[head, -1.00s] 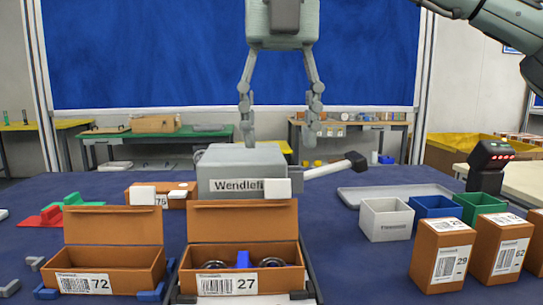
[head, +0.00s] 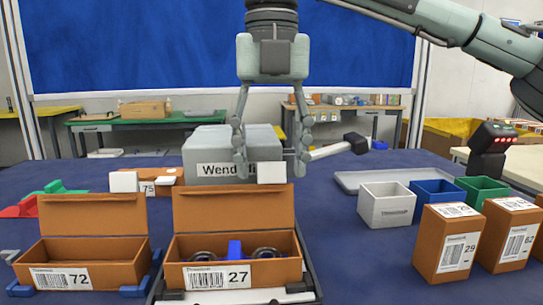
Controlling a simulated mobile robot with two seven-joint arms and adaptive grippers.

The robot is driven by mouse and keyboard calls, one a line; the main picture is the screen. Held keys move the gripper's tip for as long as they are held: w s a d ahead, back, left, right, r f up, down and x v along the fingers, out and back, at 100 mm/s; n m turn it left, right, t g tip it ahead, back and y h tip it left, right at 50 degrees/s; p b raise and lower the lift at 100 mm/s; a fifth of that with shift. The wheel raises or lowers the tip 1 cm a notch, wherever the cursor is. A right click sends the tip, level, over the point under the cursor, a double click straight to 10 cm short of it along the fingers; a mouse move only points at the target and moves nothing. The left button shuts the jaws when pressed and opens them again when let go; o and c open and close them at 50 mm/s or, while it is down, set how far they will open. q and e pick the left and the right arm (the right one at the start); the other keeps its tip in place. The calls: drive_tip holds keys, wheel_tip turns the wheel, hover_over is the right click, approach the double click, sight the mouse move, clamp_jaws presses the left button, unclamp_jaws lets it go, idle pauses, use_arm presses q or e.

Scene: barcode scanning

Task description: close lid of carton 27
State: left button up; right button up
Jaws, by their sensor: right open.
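Carton 27 (head: 176,273) is an open orange-brown box at the front middle, with a barcode label on its front. Its lid (head: 233,212) stands upright at the back edge. Inside are a blue block (head: 235,249) and two dark round parts (head: 264,252). My right gripper (head: 272,168) hangs fingers down, open and empty, its fingertips slightly above the lid's top edge in the picture. The fingers overlap the grey box behind the lid; the exact depth gap to the lid is unclear. My left gripper is not in view.
Carton 72 (head: 128,272) stands open at left. A grey box (head: 205,150) with a pale lever (head: 328,151) stands behind carton 27. White, blue and green bins, closed cartons (head: 447,243) and a scanner (head: 490,150) are at right. Blue table is clear between.

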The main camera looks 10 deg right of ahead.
drive_tip(key=shift+c, duration=0.5)
clamp_jaws()
